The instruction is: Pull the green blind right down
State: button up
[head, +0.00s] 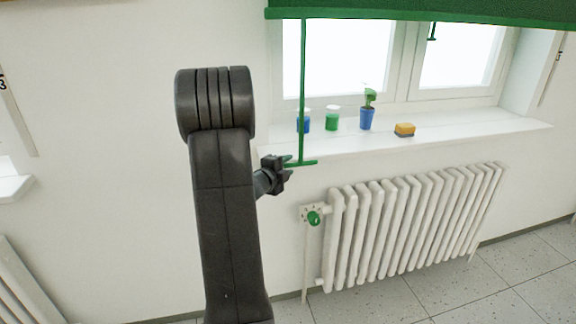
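The green blind (420,12) crosses the top of the window, with its lower edge near the top of the picture and most of the glass uncovered. A long green pull rod or cord (303,90) hangs from the blind's left part. It ends in a short green crossbar (301,163) just below the front edge of the sill. My gripper (287,172) is beside the crossbar's left end, very close to it in the picture. I cannot tell whether they touch, or whether the small dark fingers are open or shut.
On the white sill (460,128) stand a blue jar (304,122), a green jar (332,119), a blue-potted plant (367,117) and a yellow sponge (404,129). A white radiator (415,225) with a green valve knob (313,218) is below. A short dark-green handle (432,32) hangs before the window.

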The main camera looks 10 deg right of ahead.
jog(key=shift+w+d, duration=0.3)
jog(key=shift+c, duration=0.5)
grip_shut()
jog(key=shift+f, duration=0.1)
